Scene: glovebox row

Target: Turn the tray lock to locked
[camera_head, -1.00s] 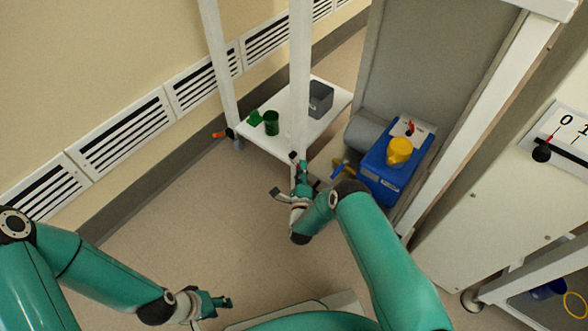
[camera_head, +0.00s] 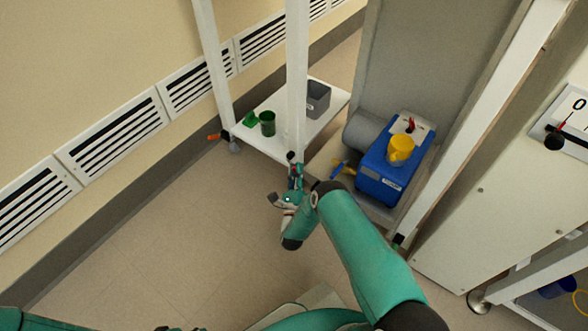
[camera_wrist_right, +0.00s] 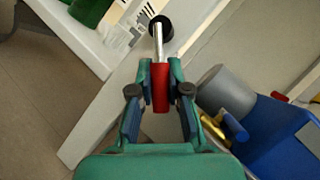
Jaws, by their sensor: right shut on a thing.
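A lever with a red grip (camera_wrist_right: 160,92), a bare metal rod and a round black end shows in the right wrist view, in front of a white post. It looks like the tray lock. My right gripper (camera_wrist_right: 158,78) is shut on the red grip, one finger on each side. In the head view my right gripper (camera_head: 294,174) is at the foot of the white post, and the lever's black end (camera_head: 291,156) is just above it. The gripper hides most of the lever there, and I cannot read its setting. My left gripper is not in view.
A low white shelf (camera_head: 272,144) holds a green cup (camera_head: 267,123) and a grey bin (camera_head: 317,98). A blue box (camera_head: 383,180) with a yellow cup (camera_head: 400,149) stands right of my gripper. Another black-knobbed lever (camera_head: 555,140) is at far right. The floor at left is clear.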

